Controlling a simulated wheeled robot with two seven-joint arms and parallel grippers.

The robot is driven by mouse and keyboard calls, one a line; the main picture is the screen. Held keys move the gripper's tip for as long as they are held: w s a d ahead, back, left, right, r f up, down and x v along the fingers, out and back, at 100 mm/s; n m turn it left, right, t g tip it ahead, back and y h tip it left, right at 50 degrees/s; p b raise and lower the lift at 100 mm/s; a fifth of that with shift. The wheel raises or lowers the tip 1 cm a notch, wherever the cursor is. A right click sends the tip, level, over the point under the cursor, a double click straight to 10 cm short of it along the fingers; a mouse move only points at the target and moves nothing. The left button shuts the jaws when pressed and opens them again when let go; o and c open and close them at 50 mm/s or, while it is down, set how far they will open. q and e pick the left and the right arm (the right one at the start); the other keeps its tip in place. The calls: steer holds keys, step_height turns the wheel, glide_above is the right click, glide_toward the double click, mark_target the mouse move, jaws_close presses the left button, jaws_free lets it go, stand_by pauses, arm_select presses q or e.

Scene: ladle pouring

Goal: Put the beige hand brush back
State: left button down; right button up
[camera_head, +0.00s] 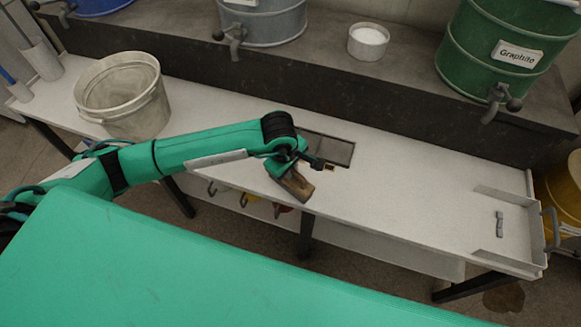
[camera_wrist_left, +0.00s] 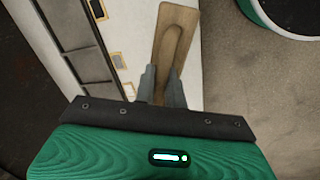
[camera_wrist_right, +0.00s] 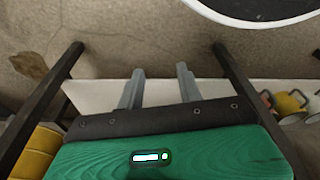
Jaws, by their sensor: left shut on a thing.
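The beige wooden hand brush (camera_wrist_left: 176,38) is in my left gripper (camera_wrist_left: 162,88), with the two fingers closed around its narrow end. In the head view the brush (camera_head: 297,186) hangs tilted under my left gripper (camera_head: 290,168), over the front edge of the white counter (camera_head: 410,200). I cannot tell whether it touches the counter. Its bristles are not clearly visible. My right gripper (camera_wrist_right: 160,88) shows only in the right wrist view; its fingers are apart with nothing between them.
A pale bucket (camera_head: 123,95) stands left. A tray (camera_head: 530,232) with a small grey piece (camera_head: 500,223) is at the right end. A green Graphite drum (camera_head: 505,55) and white tub (camera_head: 368,41) stand on the rear ledge.

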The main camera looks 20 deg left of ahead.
mark_target(285, 181)
stand_by(0.3)
arm_select(q)
steer(key=c, duration=1.5)
jaws_free()
steer(key=shift+o, duration=0.2)
steer(key=shift+r, duration=0.15)
steer(key=r, duration=0.3)
steer(key=shift+s+a, duration=0.15)
steer(key=shift+s, duration=0.05)
step_height(285, 181, up, 9)
steer(key=s, duration=0.1)
steer(key=shift+s+a+f, duration=0.2)
steer(key=shift+s+a, duration=0.15)
arm_select(e)
steer(key=shift+w+r, duration=0.2)
